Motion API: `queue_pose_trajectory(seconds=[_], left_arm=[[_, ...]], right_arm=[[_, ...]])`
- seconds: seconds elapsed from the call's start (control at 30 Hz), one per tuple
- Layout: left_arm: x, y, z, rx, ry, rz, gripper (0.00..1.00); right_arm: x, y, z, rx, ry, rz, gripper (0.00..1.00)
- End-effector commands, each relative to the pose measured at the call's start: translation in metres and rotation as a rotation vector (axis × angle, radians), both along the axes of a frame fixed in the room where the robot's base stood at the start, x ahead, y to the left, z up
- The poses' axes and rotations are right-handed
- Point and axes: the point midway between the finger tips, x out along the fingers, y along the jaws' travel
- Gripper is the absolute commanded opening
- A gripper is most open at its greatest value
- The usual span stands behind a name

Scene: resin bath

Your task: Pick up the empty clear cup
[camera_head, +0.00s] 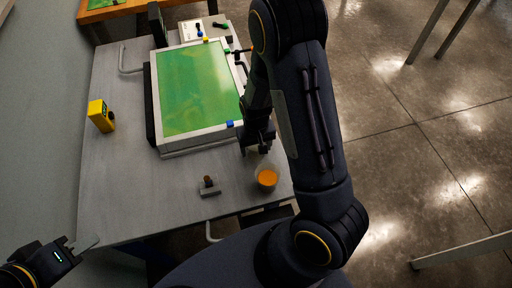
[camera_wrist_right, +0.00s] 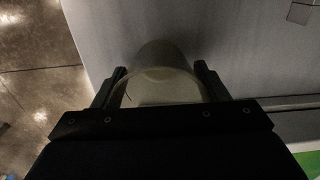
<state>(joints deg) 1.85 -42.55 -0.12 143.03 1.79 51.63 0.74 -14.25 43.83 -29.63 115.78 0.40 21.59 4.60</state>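A pale, see-through cup (camera_wrist_right: 160,62) stands between the two fingers of my right gripper (camera_wrist_right: 160,82) in the right wrist view. No orange shows in it there. The fingers are apart, one on each side of it, with a narrow gap visible near the tips. Contact lower down is hard to tell. In the head view my right gripper (camera_head: 256,148) is low over the table's right side, and the arm hides most of what it surrounds. A clear cup with orange contents (camera_head: 267,178) stands just nearer than it. My left gripper (camera_head: 70,248) is at the lower left, away from the cups.
The grey table (camera_head: 130,185) carries a white-rimmed tray with green content (camera_head: 166,147). A small blue block (camera_head: 230,124) sits on its near rim. A yellow device (camera_head: 98,115) stands left, and a small grey block with a knob (camera_head: 209,191) lies in front. The table's left front is clear.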

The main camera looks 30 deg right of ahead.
Motion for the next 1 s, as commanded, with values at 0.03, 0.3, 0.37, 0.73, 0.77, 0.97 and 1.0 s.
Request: queue_pose_trajectory(seconds=[0.03, 0.3, 0.37, 0.73, 0.77, 0.97, 1.0], left_arm=[[0.0, 0.0, 0.0, 0.0, 0.0, 0.0, 0.33], [0.0, 0.0, 0.0, 0.0, 0.0, 0.0, 0.33], [0.0, 0.0, 0.0, 0.0, 0.0, 0.0, 0.33], [0.0, 0.0, 0.002, 0.0, 0.0, 0.0, 0.33], [0.0, 0.0, 0.004, 0.0, 0.0, 0.0, 0.33], [0.0, 0.0, 0.009, 0.0, 0.0, 0.0, 0.33], [0.0, 0.0, 0.009, 0.0, 0.0, 0.0, 0.33]], right_arm=[[0.0, 0.0, 0.0, 0.0, 0.0, 0.0, 0.49], [0.0, 0.0, 0.001, 0.0, 0.0, 0.0, 0.44], [0.0, 0.0, 0.002, 0.0, 0.0, 0.0, 0.44], [-0.017, 0.011, 0.055, 0.004, -0.005, 0.005, 0.44], [-0.022, 0.014, 0.064, 0.004, -0.006, 0.006, 0.44], [-0.056, 0.03, 0.099, 0.002, -0.003, 0.007, 0.44], [-0.064, 0.034, 0.102, 0.003, -0.002, 0.007, 0.44]])
